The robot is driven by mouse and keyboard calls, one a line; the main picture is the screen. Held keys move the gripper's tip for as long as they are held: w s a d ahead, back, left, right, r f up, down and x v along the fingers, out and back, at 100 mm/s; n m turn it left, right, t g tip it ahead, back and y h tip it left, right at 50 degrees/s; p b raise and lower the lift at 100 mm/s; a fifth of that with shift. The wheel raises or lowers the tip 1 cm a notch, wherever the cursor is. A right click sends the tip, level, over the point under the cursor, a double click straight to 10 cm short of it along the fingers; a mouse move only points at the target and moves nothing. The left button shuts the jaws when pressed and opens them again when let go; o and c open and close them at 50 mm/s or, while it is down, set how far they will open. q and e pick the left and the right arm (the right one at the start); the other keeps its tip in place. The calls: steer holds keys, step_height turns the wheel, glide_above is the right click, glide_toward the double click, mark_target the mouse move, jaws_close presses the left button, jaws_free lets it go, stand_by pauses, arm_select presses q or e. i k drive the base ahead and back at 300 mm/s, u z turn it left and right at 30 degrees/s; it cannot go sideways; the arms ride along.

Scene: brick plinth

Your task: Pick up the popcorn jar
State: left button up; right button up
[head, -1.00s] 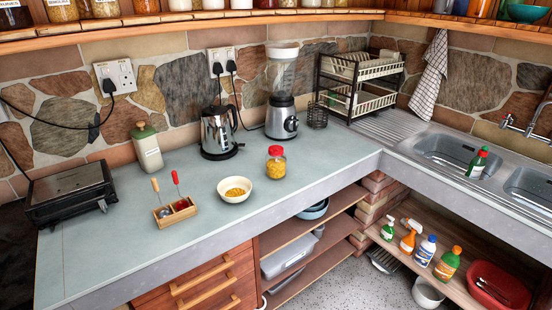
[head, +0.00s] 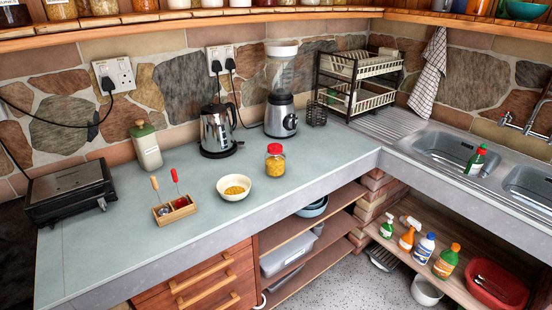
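The popcorn jar (head: 275,163) is a small clear jar with yellow kernels and a red lid. It stands upright on the pale grey-green counter (head: 120,240), near the middle of the head view. A white bowl (head: 225,192) with yellow contents sits just to its left and nearer the front edge. Neither of my grippers shows in the head view.
A wooden caddy (head: 176,212) with red- and yellow-handled tools sits left of the bowl. A kettle (head: 216,130), blender (head: 281,112) and green-lidded canister (head: 146,146) stand behind. A grill (head: 70,190) is at far left. Counter right of the jar is clear.

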mark_target(275, 164)
steer(key=z, duration=1.5)
steer(key=i, duration=2.65)
steer(key=u, duration=2.05)
